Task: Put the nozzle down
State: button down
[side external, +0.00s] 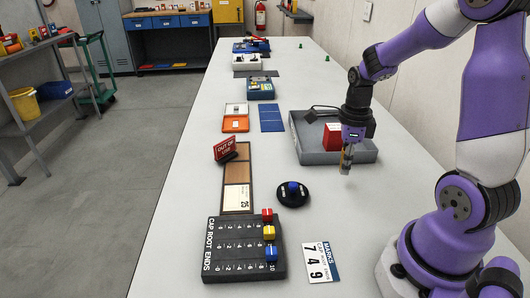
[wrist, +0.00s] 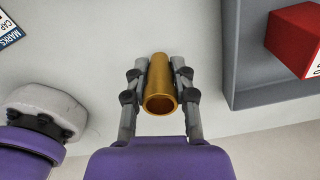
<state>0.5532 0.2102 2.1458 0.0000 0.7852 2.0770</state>
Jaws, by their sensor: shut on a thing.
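The nozzle (wrist: 160,85) is a copper-coloured hollow tube, its open end facing the wrist camera. My gripper (wrist: 160,72) is shut on it, with one finger on each side. In the side external view my gripper (side external: 346,168) points down over the grey table, just in front of the grey tray. The nozzle is small there and mostly covered by the fingers. The gap between its lower end and the table is too small to judge.
The grey tray (side external: 312,150) holds a red box (side external: 332,137). A black round base with a blue knob (side external: 293,188), a black slider board (side external: 240,262) and a number card (side external: 320,262) lie left and nearer. A brown board (side external: 238,172) carries an out-of-use sign. Table around the gripper is clear.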

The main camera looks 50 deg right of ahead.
jog(key=shift+f, duration=1.85)
jog(key=shift+f, duration=0.15)
jog(key=c, duration=0.7)
grip_release()
